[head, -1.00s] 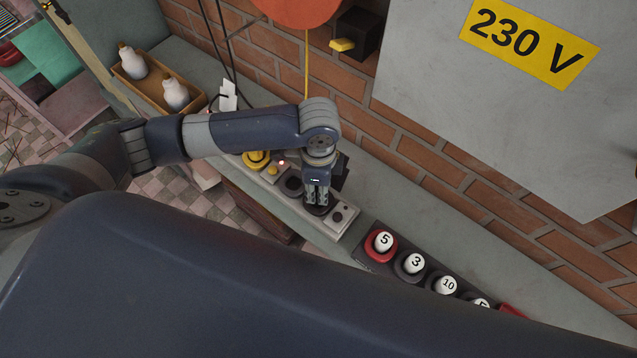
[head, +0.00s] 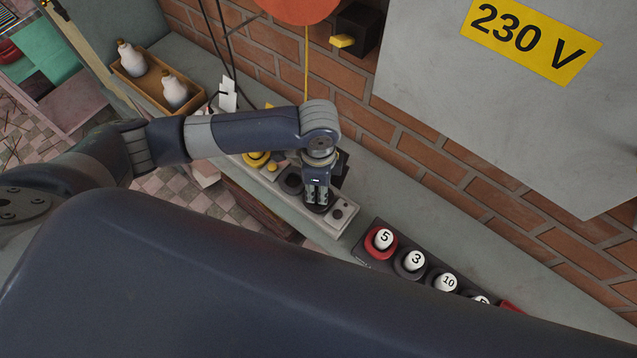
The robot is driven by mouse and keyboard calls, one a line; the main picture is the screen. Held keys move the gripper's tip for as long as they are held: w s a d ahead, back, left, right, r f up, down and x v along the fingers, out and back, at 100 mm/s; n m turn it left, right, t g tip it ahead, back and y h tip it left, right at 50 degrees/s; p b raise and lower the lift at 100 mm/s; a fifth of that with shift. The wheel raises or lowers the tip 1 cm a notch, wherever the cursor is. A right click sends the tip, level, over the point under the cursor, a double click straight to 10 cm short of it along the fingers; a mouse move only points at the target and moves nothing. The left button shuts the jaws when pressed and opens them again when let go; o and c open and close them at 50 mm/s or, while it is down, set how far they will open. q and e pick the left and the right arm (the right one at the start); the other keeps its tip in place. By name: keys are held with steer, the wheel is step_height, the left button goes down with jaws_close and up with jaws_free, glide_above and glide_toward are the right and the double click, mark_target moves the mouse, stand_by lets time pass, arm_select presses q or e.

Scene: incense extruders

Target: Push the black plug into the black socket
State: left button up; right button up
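My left gripper (head: 317,195) points down over a pale socket strip (head: 311,213) on the grey ledge. Its two fingers are close together, just above a dark round piece (head: 318,208) on the strip. I cannot tell whether this piece is the black plug, the black socket or both, nor whether the fingers grip it. Another dark round socket (head: 292,184) shows just left of the fingers. A small dark round part (head: 338,214) lies at the strip's right end. My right gripper is not in view.
Yellow fittings (head: 257,160) sit at the strip's left end. A dark rack (head: 372,256) with numbered white knobs stands to the right. A wooden tray (head: 150,90) holds two white bottles. Black cables hang at the brick wall. Free ledge lies behind the rack.

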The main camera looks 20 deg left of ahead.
arm_select(q)
steer(key=shift+f, duration=0.85)
steer(key=o, duration=1.1)
steer(key=shift+o, duration=0.2)
step_height(320, 180, up, 12)
steer(key=shift+r, duration=0.1)
steer(key=shift+s+d, duration=0.1)
